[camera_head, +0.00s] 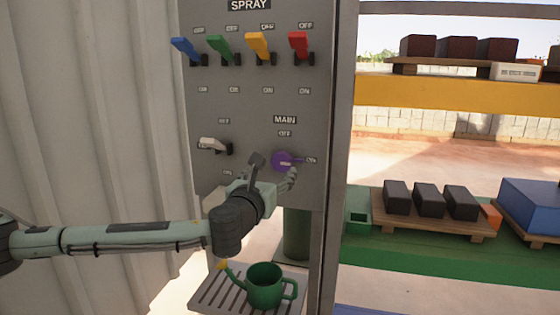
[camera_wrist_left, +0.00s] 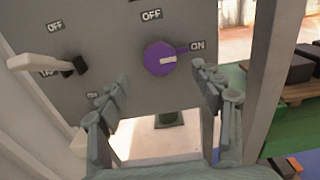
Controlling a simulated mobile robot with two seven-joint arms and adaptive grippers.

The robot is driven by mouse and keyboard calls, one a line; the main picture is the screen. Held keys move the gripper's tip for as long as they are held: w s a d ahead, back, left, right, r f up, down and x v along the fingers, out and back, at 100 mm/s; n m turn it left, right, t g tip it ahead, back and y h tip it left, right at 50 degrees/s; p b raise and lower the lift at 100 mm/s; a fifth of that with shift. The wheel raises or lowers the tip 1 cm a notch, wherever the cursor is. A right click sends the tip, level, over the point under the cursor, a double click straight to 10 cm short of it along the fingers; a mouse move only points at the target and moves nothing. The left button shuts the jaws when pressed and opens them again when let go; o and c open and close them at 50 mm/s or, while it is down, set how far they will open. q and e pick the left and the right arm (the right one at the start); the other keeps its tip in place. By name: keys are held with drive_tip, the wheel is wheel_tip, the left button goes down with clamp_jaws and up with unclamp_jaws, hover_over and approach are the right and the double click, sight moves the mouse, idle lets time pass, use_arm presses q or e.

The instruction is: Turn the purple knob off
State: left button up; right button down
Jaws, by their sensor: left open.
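The purple knob (camera_head: 281,161) sits on the grey control panel under the MAIN label, with OFF marked above it and ON to its right. In the left wrist view the knob (camera_wrist_left: 157,57) has a white mark, and its purple pointer extends right toward ON. My left gripper (camera_head: 275,171) is just in front of and slightly below the knob. Its open fingers (camera_wrist_left: 160,76) stand to either side of the knob in the wrist view, with nothing between them; I see no contact. My right gripper is not in view.
Blue, green, yellow and red levers (camera_head: 299,45) line the panel's top. A white lever (camera_head: 212,144) projects left of the knob. A green watering can (camera_head: 265,287) stands below on a slatted tray (camera_head: 206,294). Dark blocks (camera_head: 429,199) rest on a pallet to the right.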

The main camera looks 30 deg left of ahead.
sight(280, 161)
use_arm(q)
drive_tip(key=x, duration=0.7)
drive_tip(key=shift+r+p, duration=0.1)
drive_tip(key=shift+p, duration=0.3)
drive_tip(key=shift+w+a, duration=0.15)
drive_tip(key=shift+w, duration=0.2)
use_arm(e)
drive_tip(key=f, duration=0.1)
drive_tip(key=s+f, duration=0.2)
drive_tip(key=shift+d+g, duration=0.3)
use_arm(q)
drive_tip(key=shift+c, duration=0.4)
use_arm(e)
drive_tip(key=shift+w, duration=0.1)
use_arm(q)
drive_tip(key=shift+c, duration=1.3)
drive_tip(key=c, duration=0.8)
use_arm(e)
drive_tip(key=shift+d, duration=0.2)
